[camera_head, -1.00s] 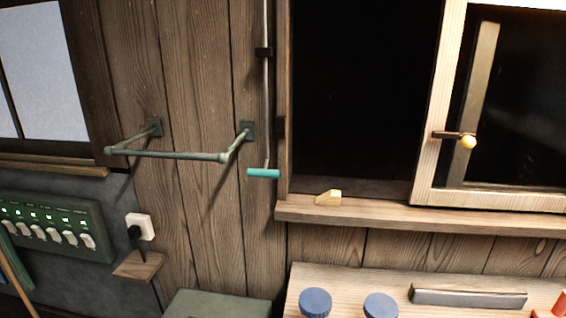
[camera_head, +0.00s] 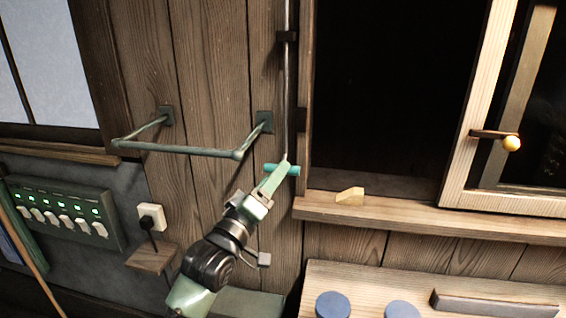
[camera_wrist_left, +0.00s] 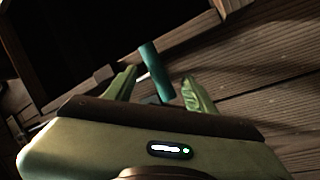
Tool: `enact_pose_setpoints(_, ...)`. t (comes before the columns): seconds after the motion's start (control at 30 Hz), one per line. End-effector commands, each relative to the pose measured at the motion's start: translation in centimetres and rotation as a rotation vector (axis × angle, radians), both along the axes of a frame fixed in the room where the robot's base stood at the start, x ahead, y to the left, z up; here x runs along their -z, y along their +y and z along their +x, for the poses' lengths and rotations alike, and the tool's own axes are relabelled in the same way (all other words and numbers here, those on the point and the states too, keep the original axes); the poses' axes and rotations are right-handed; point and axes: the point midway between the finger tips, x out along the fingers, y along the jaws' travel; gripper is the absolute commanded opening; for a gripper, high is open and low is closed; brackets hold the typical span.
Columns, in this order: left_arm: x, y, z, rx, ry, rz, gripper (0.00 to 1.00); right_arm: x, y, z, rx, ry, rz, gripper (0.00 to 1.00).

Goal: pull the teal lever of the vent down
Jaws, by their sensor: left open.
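The teal lever (camera_head: 294,170) is a short crossbar at the lower end of a thin vertical rod (camera_head: 288,100) on the plank wall. My left gripper (camera_head: 279,172) is at the lever and hides its middle in the head view. In the left wrist view, the lever (camera_wrist_left: 156,68) shows in the gap between the two open green fingers (camera_wrist_left: 160,88). The fingers stand apart on either side of it. I cannot tell whether either finger touches it. The vent itself is not clearly visible. My right gripper is not in view.
A green wall rail (camera_head: 190,150) juts out left of the lever. The window sill (camera_head: 420,218) with a small wooden wedge (camera_head: 350,196) is close on the right. A switch panel (camera_head: 65,213) and a plugged socket (camera_head: 151,217) are at left.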

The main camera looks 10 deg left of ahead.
Motion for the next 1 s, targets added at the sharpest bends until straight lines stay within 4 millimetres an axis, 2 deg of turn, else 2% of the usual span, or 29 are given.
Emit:
enact_pose_setpoints(0.1, -0.8, -0.5, 1.9, -0.001, 0.001, 0.001, 0.55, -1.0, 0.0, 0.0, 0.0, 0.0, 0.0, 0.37)
enact_pose_setpoints(0.3, -1.1, -1.1, 3.8, -0.002, 0.001, 0.002, 0.55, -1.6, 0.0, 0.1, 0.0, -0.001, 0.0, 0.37)
enact_pose_setpoints(0.63, -1.1, -1.2, 4.2, -0.001, 0.002, 0.002, 0.55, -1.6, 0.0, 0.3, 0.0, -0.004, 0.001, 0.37)
enact_pose_setpoints(0.83, -1.0, -1.2, 4.2, -0.001, 0.002, 0.002, 0.0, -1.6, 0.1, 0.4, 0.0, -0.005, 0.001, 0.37)
enact_pose_setpoints(1.0, -0.9, -1.2, 4.2, -0.003, 0.003, 0.004, 0.0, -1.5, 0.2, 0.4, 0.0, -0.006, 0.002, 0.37)
